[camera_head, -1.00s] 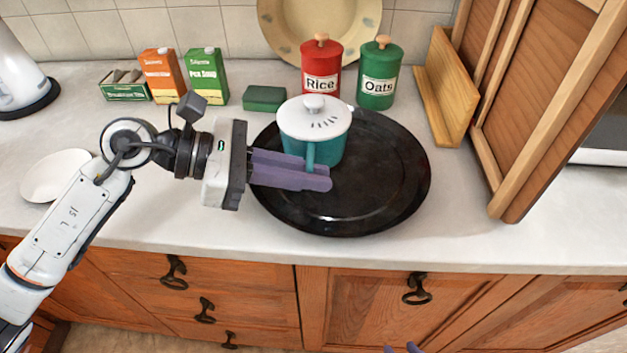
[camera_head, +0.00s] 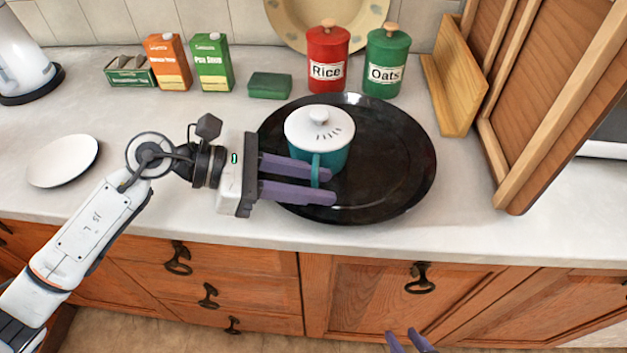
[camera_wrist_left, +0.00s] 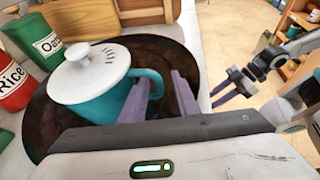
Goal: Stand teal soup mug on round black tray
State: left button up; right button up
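The teal soup mug (camera_head: 322,160), with its white knobbed lid (camera_head: 319,128), stands upright on the left part of the round black tray (camera_head: 395,180). My left gripper (camera_head: 325,186) is open, its purple fingers apart on either side of the mug's handle. In the left wrist view the mug (camera_wrist_left: 105,104) sits within the tray (camera_wrist_left: 190,62), its handle by the spread fingers (camera_wrist_left: 162,90). Whether a finger touches the handle is unclear. My right gripper (camera_head: 411,342) shows only its parted fingertips at the bottom edge; in the left wrist view it (camera_wrist_left: 220,92) is open and empty.
Red Rice (camera_head: 327,58) and green Oats (camera_head: 386,62) canisters stand behind the tray. A wooden board (camera_head: 453,85) stands at right. Counter right of the tray is clear.

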pick_arm(q)
jog(key=shift+r, duration=0.2)
jog(key=shift+a, duration=0.4)
jog(key=b+v, duration=0.2)
jog(key=v, duration=0.8)
jog(key=shift+s+a+r, duration=0.15)
jog(key=shift+a+r, duration=0.05)
jog(key=shift+a, duration=0.05)
jog(key=shift+a+r, duration=0.2)
jog(key=shift+a, duration=0.05)
